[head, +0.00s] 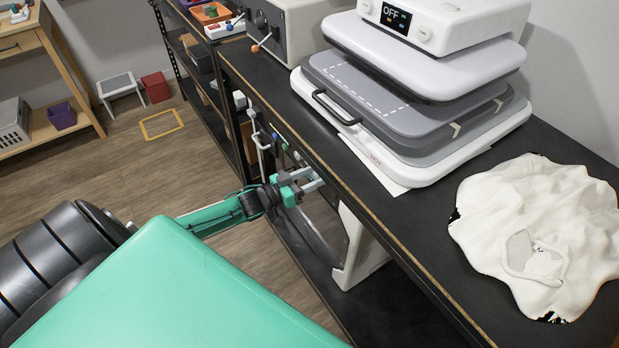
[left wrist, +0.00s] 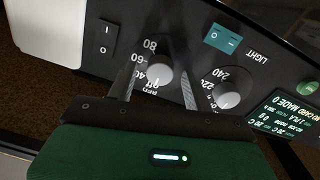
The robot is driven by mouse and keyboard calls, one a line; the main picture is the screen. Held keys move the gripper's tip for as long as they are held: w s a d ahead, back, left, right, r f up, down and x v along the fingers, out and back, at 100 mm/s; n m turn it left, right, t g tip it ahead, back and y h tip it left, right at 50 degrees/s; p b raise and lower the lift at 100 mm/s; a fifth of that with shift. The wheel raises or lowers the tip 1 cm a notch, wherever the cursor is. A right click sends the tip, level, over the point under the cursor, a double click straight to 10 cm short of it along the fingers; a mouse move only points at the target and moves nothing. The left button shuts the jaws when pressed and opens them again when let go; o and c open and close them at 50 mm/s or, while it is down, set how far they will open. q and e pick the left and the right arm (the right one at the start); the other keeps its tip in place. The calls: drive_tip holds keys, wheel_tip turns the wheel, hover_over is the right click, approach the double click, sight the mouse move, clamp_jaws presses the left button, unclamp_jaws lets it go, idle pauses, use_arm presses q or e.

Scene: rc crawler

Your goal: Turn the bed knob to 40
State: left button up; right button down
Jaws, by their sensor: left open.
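The bed knob (left wrist: 160,74) is a small light-grey round knob on a dark panel in the left wrist view. Printed marks 80, 60, 40 and off run round its left side. The view is rotated, and I cannot tell which mark the knob points to. My left gripper (left wrist: 157,80) is open, with one finger on each side of this knob; I cannot tell whether either finger touches it. In the head view my left gripper (head: 312,186) reaches under the black bench's front edge toward a machine there. The knob itself cannot be made out in that view. My right gripper is not in view.
A second knob (left wrist: 228,94), marked 220 and 240, sits close right of the bed knob. A rocker switch (left wrist: 104,38), a blue light switch (left wrist: 223,38) and a lit display (left wrist: 282,122) share the panel. The bench top (head: 400,225) overhangs my gripper, with a heat press (head: 420,90) on it.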

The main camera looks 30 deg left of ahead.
use_arm(q)
drive_tip(key=shift+c, duration=0.3)
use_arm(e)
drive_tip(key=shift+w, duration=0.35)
use_arm(q)
drive_tip(key=c, duration=0.9)
drive_tip(key=shift+m, duration=0.3)
drive_tip(key=shift+m+p, duration=0.3)
drive_tip(key=shift+m, duration=1.9)
drive_tip(key=shift+d+m, duration=0.1)
drive_tip(key=shift+m, duration=1.7)
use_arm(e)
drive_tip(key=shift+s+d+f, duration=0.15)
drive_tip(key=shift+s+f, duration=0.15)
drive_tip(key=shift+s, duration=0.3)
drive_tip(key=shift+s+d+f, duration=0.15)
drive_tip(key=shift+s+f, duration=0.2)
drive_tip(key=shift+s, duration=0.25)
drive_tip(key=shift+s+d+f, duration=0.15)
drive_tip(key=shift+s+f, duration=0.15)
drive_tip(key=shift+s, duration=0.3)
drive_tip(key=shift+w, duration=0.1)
